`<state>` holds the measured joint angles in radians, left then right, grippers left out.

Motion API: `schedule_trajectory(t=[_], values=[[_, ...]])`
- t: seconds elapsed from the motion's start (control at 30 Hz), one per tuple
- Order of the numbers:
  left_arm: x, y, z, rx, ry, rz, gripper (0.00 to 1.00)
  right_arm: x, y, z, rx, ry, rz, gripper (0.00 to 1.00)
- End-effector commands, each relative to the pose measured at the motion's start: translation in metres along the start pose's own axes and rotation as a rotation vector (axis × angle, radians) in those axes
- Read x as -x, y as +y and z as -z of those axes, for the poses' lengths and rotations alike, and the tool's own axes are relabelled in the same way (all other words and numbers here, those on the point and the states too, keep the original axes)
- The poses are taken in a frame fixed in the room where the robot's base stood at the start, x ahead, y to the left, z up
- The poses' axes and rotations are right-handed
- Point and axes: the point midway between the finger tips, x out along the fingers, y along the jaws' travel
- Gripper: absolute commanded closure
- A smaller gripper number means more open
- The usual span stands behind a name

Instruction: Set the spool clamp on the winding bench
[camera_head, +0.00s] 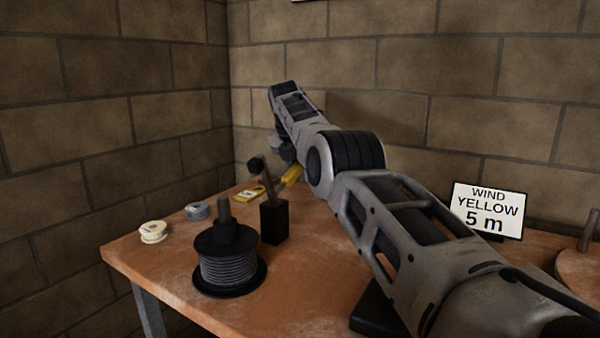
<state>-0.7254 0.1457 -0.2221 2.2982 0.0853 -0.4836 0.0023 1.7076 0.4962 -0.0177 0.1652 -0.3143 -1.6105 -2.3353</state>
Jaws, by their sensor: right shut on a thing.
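What looks like the spool clamp is a black upright block (274,222) on the bench (305,275). A brown lever (266,184) rises from it, tilted slightly left, with a black knob (257,163) on top. Left of it stands a large black spool (232,271) wound with grey cable, a brown peg rising through its top. My right gripper (280,151) is behind the block at the lever's top, close to the knob. It is shut, apparently on the lever; its fingertips and the contact are hard to make out. My left gripper is not in view.
A cream reel (153,232) and a grey-blue reel (197,211) lie at the bench's left. A yellow card (249,194) and a yellow item (292,174) lie behind the block. A sign (488,210) reads "WIND YELLOW 5 m". Brick walls close the back and left.

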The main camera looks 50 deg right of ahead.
Motion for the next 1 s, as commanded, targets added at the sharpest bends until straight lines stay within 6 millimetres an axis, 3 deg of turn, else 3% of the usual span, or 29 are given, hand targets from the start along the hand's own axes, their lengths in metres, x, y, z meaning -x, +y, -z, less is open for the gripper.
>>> schedule_trajectory(t=[0.23,0.27,0.33,0.73,0.87,1.0], values=[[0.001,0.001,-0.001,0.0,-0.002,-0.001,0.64,-0.005,-0.002,0.002,0.001,0.005,0.015,1.0],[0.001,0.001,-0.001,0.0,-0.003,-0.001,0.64,-0.005,-0.002,0.002,0.001,0.005,0.015,0.76],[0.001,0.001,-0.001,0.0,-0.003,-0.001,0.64,-0.005,-0.002,0.002,0.001,0.005,0.013,0.56],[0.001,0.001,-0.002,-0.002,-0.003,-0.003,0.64,0.006,0.0,0.001,0.001,0.0,0.003,0.56],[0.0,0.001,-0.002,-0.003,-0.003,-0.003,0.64,0.027,0.001,0.0,0.0,-0.001,0.0,0.56],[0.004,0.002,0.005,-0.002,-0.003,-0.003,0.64,0.064,0.0,-0.001,0.0,-0.001,0.001,0.56]])
